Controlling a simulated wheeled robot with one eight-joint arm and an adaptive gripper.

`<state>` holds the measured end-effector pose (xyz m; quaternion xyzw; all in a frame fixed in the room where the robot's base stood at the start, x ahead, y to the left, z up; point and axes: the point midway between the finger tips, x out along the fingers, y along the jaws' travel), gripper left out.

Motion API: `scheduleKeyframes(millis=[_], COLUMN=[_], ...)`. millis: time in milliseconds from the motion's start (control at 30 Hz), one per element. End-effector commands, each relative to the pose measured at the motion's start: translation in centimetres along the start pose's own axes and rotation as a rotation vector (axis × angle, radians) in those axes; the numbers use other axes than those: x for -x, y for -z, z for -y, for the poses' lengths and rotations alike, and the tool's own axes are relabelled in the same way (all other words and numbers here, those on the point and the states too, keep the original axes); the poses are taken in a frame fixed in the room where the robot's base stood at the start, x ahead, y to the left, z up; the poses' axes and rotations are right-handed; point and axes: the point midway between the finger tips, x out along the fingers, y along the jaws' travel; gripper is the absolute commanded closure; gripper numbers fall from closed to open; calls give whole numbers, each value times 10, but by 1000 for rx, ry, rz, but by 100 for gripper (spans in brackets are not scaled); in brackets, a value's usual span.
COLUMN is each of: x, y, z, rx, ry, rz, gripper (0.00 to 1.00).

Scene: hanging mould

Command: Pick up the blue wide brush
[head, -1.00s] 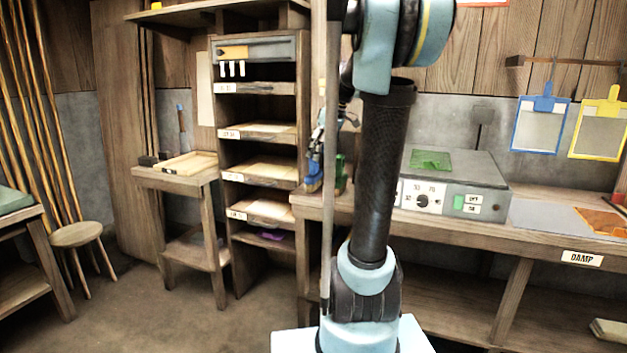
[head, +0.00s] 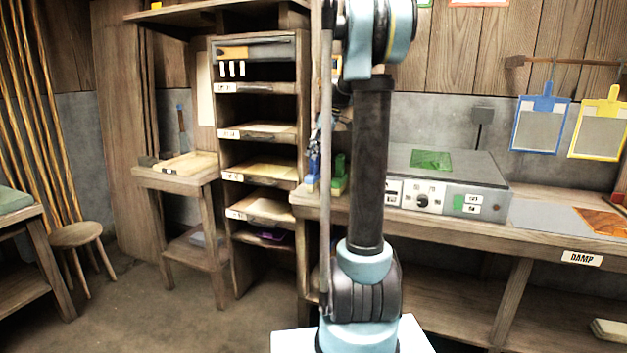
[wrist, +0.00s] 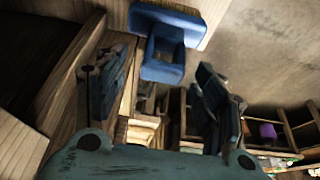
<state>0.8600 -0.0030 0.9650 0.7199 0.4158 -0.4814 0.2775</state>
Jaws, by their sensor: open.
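The blue wide brush (head: 311,182) stands at the left end of the long bench, partly hidden by a thin upright pole. In the wrist view a blue block-like piece with a recess (wrist: 163,70), which looks like this brush, sits just beyond my fingertips. It lies between the lines of the two fingers, toward the top of the picture. My gripper (wrist: 160,98) is open, with nothing between its fingers. In the head view it is mostly hidden behind the pole and my arm.
A green brush-like object (head: 340,174) stands just right of the blue one. A grey control box (head: 440,185) is further right on the bench (head: 480,232). A wooden shelf rack (head: 262,110) stands close on the left. A wooden edge (wrist: 70,85) lies near my left finger.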

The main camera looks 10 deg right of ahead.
Motion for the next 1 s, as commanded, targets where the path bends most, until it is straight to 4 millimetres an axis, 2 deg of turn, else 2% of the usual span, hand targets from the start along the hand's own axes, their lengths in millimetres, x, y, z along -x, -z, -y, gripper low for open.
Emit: scheduleKeyframes(millis=[267,600,900,967,1000], x=[-19,-60,-64,-64,-64], y=[0,1,1,1,1], z=[1,1,1,1,1], rx=[0,0,-1,-1,-1], ry=[0,0,0,0,0], rz=[0,0,0,0,0], gripper=[37,37,37,48,57])
